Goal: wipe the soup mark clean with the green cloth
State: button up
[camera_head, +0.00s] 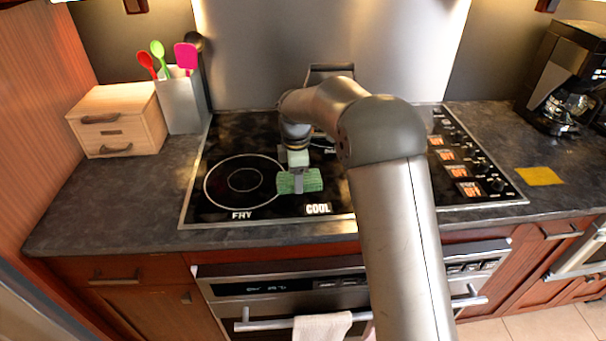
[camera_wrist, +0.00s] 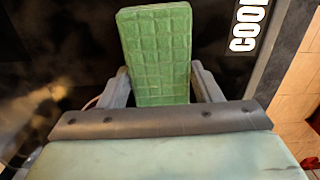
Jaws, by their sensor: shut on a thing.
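My gripper (camera_head: 299,184) is shut on the green cloth (camera_head: 313,180), a folded, quilted block. In the wrist view the cloth (camera_wrist: 155,58) sticks out beyond my gripper (camera_wrist: 160,88), with a finger on each side. The cloth is over the front of the black cooktop (camera_head: 270,219), right of the ringed burner and behind the COOL label. I cannot tell whether it touches the glass. I cannot make out a clear soup mark. A blurred brownish patch (camera_wrist: 42,102) shows on the glass at left in the wrist view, possibly a reflection. My arm hides part of the cooktop.
A wooden box (camera_head: 118,120) and a utensil holder (camera_head: 182,105) stand on the left. A coffee maker (camera_head: 565,80) stands at back right. A flat yellow piece (camera_head: 539,176) lies on the right counter. A pale towel (camera_head: 320,327) hangs on the oven handle below.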

aim_at(336, 183)
jog(key=shift+a+f, duration=0.1)
jog(key=shift+a, duration=0.2)
jog(key=shift+w+d+p, duration=0.1)
jog(key=shift+w+d, duration=0.1)
jog(key=shift+d, duration=1.75)
jog(key=shift+w+d+p, duration=0.1)
jog(key=shift+w+d, duration=0.05)
jog(key=shift+d, duration=1.75)
jog(key=shift+w+d+p, duration=0.1)
jog(key=shift+w+d, duration=0.1)
jog(key=shift+d, duration=1.75)
jog(key=shift+a, duration=0.15)
jog(key=shift+s+a+p, duration=0.2)
jog(key=shift+a, duration=1.7)
jog(key=shift+s+a+p, duration=0.15)
jog(key=shift+s+a, duration=0.05)
jog(key=shift+a, duration=1.7)
jog(key=shift+s+a+p, duration=0.2)
jog(key=shift+a, duration=1.7)
jog(key=shift+r+p, duration=2.85)
jog(key=shift+r, duration=1.3)
